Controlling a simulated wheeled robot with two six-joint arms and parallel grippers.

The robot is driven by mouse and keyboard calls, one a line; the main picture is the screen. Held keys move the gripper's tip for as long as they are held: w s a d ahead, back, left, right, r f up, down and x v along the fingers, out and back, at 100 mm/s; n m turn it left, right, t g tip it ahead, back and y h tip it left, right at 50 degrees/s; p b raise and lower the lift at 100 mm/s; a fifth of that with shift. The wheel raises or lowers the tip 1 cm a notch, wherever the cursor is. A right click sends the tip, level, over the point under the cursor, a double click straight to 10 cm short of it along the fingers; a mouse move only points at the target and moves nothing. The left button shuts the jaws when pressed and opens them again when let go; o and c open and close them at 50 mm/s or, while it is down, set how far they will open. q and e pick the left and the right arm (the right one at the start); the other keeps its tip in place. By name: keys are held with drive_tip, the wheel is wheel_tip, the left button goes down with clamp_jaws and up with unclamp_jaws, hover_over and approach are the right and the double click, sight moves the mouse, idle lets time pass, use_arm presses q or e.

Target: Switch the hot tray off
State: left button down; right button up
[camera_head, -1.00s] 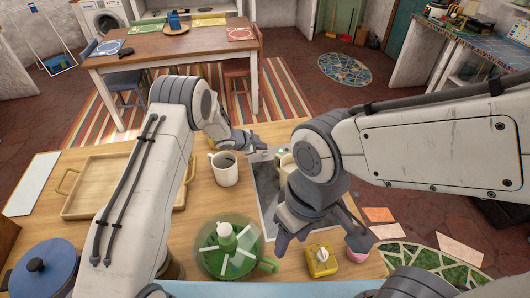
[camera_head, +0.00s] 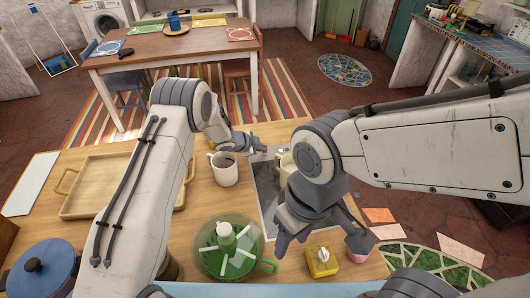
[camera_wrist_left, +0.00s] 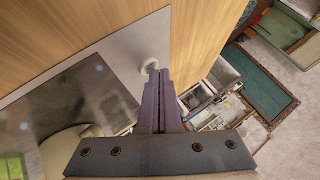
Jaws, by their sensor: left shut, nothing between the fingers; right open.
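The hot tray (camera_head: 268,188) is a dark glass plate with a pale metal strip at its far end. It lies on the wooden counter, right of the white mug. In the left wrist view, its glass (camera_wrist_left: 75,108) and a small round pale knob (camera_wrist_left: 150,68) on the strip show. My left gripper (camera_head: 264,149) is shut and empty, at the tray's far end. Its fingertips (camera_wrist_left: 160,74) overlap the knob's edge in the left wrist view; I cannot tell whether they touch it. A cream vessel (camera_head: 284,162) stands on the tray, partly hidden by my right arm. My right gripper (camera_head: 322,240) is open above the counter's right side.
A white mug (camera_head: 224,170) stands close to my left forearm. A wooden tray (camera_head: 95,185) and a blue pot (camera_head: 45,272) are on the left.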

sight(262, 153)
use_arm(q)
drive_tip(key=shift+f, duration=0.15)
drive_tip(key=shift+r+p, duration=0.45)
drive_tip(key=shift+r, duration=0.2)
wheel_tip(262, 153, up, 6)
drive_tip(key=p, duration=0.5)
idle(0.3)
